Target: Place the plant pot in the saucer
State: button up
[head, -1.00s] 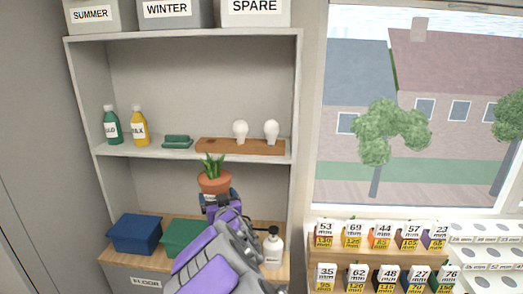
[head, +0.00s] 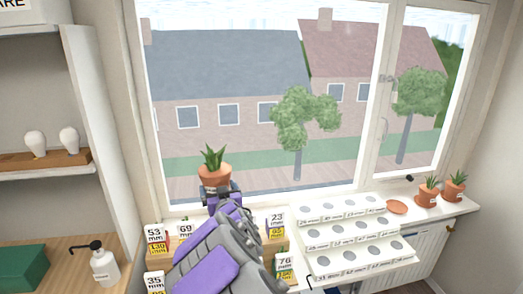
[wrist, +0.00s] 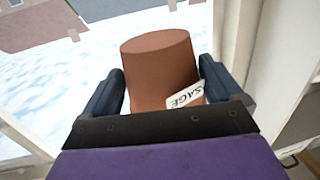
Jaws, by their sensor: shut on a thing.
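My gripper (head: 216,190) is shut on a terracotta plant pot (head: 214,175) with a green spiky plant, held upright in front of the window. In the wrist view the pot (wrist: 163,75) sits between the two dark fingers, and a white label on it reads "SAGE". An empty terracotta saucer (head: 397,207) lies on the white windowsill (head: 460,207) at the right, well apart from my gripper. Two other potted plants, one nearer (head: 427,193) and one farther right (head: 454,185), stand on the sill to the right of the saucer.
A stepped white rack (head: 350,240) with round holes stands left of and in front of the saucer. Labelled boxes (head: 156,240) stand behind my arm. A soap bottle (head: 104,266) and a green box (head: 22,268) are at lower left. A small dark item (head: 409,178) lies behind the saucer.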

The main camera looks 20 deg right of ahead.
aim_at(397, 208)
jog(key=l+z, duration=0.2)
jog(key=l, duration=0.5)
jog(key=l+z, duration=0.2)
jog(key=l, duration=0.45)
jog(key=i+l+z, duration=0.2)
jog(key=l, duration=0.5)
jog(key=i+l+z, duration=0.3)
jog(key=i+l, duration=0.4)
jog(key=i, duration=0.05)
